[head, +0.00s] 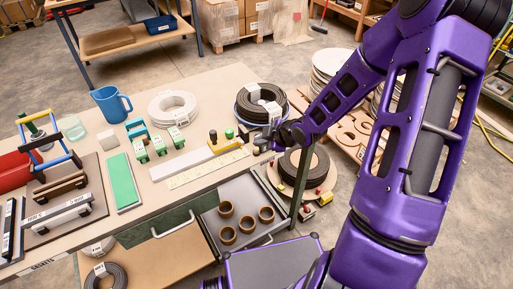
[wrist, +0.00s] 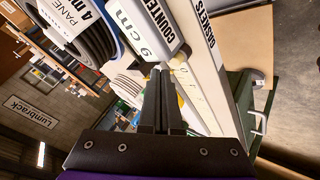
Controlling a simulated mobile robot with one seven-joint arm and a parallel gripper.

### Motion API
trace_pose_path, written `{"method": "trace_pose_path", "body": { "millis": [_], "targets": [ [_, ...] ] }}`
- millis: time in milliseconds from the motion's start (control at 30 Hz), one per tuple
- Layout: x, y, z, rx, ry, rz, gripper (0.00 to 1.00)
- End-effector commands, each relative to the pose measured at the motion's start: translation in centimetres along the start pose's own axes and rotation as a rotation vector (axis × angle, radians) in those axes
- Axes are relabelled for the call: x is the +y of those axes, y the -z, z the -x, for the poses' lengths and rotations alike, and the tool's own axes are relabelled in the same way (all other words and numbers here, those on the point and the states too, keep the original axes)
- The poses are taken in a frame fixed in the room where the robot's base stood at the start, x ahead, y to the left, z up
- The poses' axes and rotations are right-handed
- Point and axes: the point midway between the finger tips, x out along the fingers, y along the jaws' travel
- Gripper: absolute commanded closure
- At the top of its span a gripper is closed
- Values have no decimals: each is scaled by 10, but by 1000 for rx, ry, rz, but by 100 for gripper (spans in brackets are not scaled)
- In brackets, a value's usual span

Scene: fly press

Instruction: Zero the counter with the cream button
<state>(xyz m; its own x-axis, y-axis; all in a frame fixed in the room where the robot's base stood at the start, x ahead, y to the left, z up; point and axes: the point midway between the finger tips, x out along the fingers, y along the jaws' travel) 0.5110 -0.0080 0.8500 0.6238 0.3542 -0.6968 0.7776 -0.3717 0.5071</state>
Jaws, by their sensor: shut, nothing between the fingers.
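The counter (wrist: 150,28) shows in the wrist view as a pale box with a "COUNTER" label and a "9 cm" marking, just beyond my fingertips. My gripper (wrist: 157,70) is shut and empty, its narrow dark fingers pointing at the counter's lower edge. I cannot tell whether the fingertips touch it. In the head view my gripper (head: 270,141) is at the right end of the workbench, beside the black coil, and the counter is largely hidden there.
The black coil (head: 261,101) stands close behind my gripper. A long white bar (head: 180,160) and a pale strip (head: 205,169) lie to its left. A blue jug (head: 111,104) and a white coil (head: 172,107) stand farther left. An open drawer (head: 240,195) holds several brown rings.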

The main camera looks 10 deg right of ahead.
Motion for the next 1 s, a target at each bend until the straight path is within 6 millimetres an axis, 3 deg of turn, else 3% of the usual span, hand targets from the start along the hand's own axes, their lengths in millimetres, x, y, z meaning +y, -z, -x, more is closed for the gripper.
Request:
{"method": "trace_pose_path", "body": {
  "millis": [1000],
  "targets": [
    [-4, -4, -6, 0, 0, 1, 100]
  ]
}}
